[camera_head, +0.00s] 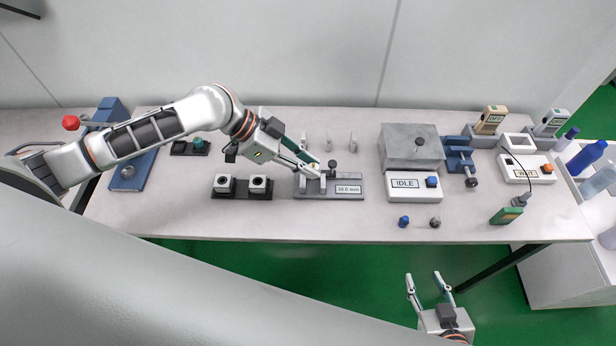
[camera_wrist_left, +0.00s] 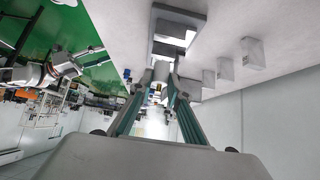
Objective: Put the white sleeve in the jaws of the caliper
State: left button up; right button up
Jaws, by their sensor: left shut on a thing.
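The caliper (camera_head: 350,190) is a grey bar lying flat on the table, with upright jaws at its left part, a dark knob and a millimetre display. My left gripper (camera_head: 316,174) is right at the caliper's jaws, low over its bar. It is shut on the white sleeve (camera_wrist_left: 161,72), a small pale piece between the fingertips in the left wrist view, largely hidden by the fingers. I cannot tell whether the sleeve touches either jaw. The caliper frame (camera_wrist_left: 179,20) shows just beyond the fingertips there. My right gripper (camera_head: 428,283) is open and empty, beyond the table's front edge over the green floor.
Several small pale upright blocks (camera_head: 353,142) stand behind the caliper. A dark holder with two white square blocks (camera_head: 242,187) is to its left. A grey box tester marked IDLE (camera_head: 405,184) is to its right. Small blue (camera_head: 404,221) and grey knobs lie near the front edge.

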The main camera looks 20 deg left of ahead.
aim_at(308, 187)
pick_arm(q)
jog(key=shift+f, duration=2.6)
jog(key=shift+f+b, duration=0.1)
jog(key=shift+b, duration=0.2)
jog(key=shift+f, duration=0.15)
jog(key=o, duration=0.9)
jog(key=shift+c, duration=0.2)
